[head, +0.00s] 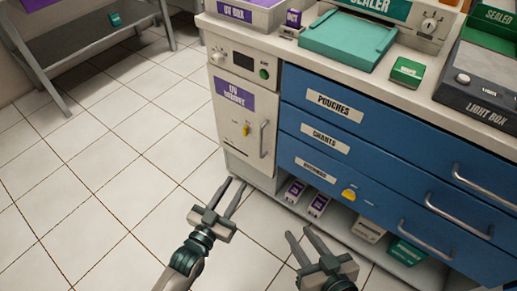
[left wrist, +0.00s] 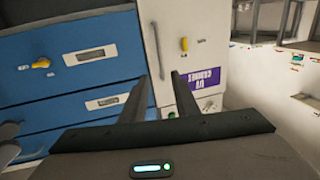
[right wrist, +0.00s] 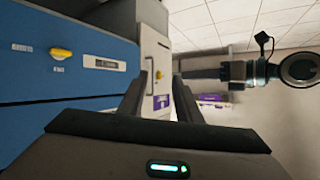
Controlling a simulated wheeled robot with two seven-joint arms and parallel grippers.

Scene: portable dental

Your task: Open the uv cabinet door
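The UV cabinet (head: 236,140) is a narrow white unit at the left end of the counter, with a purple label, a yellow latch (head: 246,129) and a vertical metal handle (head: 264,139). Its door is shut. My left gripper (head: 231,196) is open and empty, low in front of the cabinet and apart from it. In the left wrist view the cabinet door (left wrist: 187,35) shows beyond the fingers, with the handle (left wrist: 157,50) at their left. My right gripper (head: 306,246) is open and empty, lower and further right, before the shelf. The right wrist view shows the yellow latch (right wrist: 159,75) between its fingers.
Blue drawers (head: 372,139) labelled pouches and charts stand right of the cabinet. An open shelf below holds small boxes (head: 317,205). A sealer and a light box (head: 484,88) stand on the counter. A grey rack (head: 90,50) is at the left. The tiled floor (head: 90,200) is clear.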

